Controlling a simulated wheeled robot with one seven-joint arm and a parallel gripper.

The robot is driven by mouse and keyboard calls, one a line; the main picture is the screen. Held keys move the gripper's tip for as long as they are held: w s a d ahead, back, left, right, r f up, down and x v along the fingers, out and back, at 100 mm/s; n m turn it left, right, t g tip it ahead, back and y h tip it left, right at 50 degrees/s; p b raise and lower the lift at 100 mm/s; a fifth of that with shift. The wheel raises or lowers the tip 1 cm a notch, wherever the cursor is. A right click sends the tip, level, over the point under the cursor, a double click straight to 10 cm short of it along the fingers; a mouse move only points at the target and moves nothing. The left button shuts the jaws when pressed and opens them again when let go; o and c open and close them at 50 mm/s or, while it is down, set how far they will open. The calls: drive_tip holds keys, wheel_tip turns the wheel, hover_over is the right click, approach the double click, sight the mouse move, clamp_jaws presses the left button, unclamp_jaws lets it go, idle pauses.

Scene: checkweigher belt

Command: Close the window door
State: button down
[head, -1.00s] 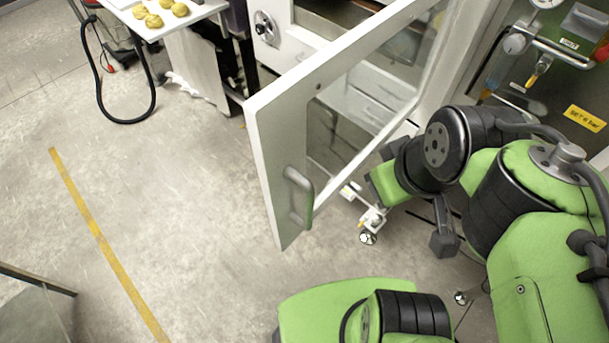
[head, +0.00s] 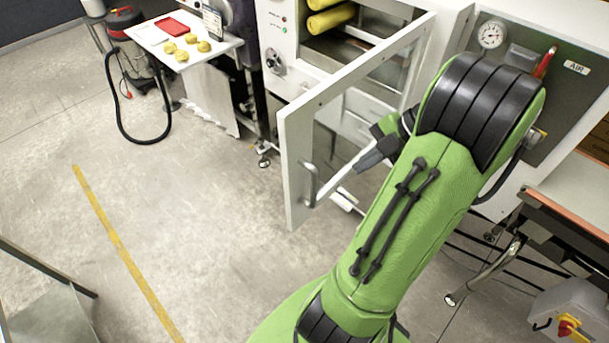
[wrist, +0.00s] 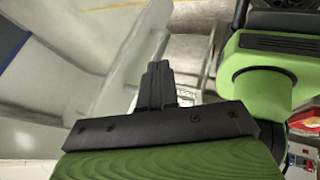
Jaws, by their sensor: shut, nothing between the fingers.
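The window door (head: 292,140) is a white frame around a clear pane, with a grey bar handle (head: 310,185) near its free edge. It stands wide open, swung out from the white cabinet. My gripper (head: 362,162) is shut and empty, to the right of the handle, in front of the lower part of the door in the head view. In the wrist view the dark fingers (wrist: 156,82) are together, with a pale panel, likely the door, beside them on the left. I cannot tell whether they touch it. My arm hides the door's lower right part.
Yellow rolls (head: 330,18) lie inside the open cabinet. A white table (head: 215,50) with yellow lumps and a red tray stands at the back left. A gauge panel (head: 515,100) and a belt frame (head: 570,210) are on the right. The floor left of the door is clear.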

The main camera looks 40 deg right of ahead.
drive_tip(key=b, duration=0.2)
approach(307, 185)
wheel_tip(307, 185, down, 3)
drive_tip(key=s+a, duration=0.2)
drive_tip(key=shift+w+f+p, duration=0.2)
drive_tip(key=shift+w+p, duration=0.3)
drive_tip(key=shift+w, duration=1.45)
